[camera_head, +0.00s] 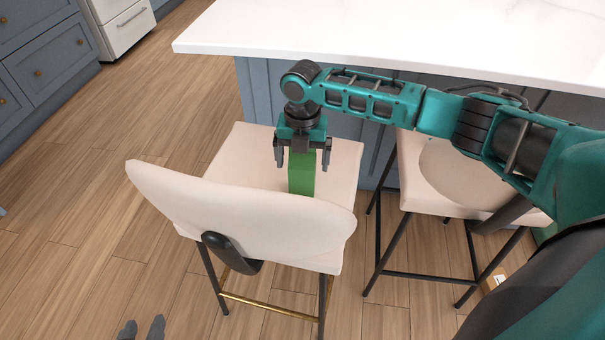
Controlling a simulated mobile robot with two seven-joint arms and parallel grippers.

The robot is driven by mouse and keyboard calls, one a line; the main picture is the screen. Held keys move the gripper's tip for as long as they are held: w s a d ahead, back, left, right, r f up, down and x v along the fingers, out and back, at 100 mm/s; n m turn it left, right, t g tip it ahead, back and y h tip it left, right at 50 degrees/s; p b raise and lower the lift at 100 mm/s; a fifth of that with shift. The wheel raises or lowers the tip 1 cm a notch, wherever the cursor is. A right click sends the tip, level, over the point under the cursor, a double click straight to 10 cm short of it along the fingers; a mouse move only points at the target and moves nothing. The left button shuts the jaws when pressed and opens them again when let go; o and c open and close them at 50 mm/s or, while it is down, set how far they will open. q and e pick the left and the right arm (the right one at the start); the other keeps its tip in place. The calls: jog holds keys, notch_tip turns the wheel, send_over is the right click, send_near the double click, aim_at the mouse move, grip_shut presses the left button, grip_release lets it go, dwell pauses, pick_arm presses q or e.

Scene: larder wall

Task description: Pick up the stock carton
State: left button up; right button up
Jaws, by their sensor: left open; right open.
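A green carton (301,174), apparently the stock carton, stands upright on the seat of the left cream stool. Its lower part is hidden behind the stool's backrest. My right gripper (303,163) points down over the carton's top. Its fingers are open, one on each side of the carton, with a visible gap on both sides. My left gripper (142,329) shows only as two grey fingertips at the bottom left edge. It is open and empty above the floor, away from the carton.
The cream stool (240,213) has its curved backrest towards me. A second stool (460,180) stands to the right, partly behind my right arm. A white counter (400,32) overhangs behind. A small cardboard box (494,279) lies on the floor. Open wooden floor (90,240) is at left.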

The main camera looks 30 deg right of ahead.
jog(key=shift+r, duration=0.1)
grip_shut()
dwell(0.7)
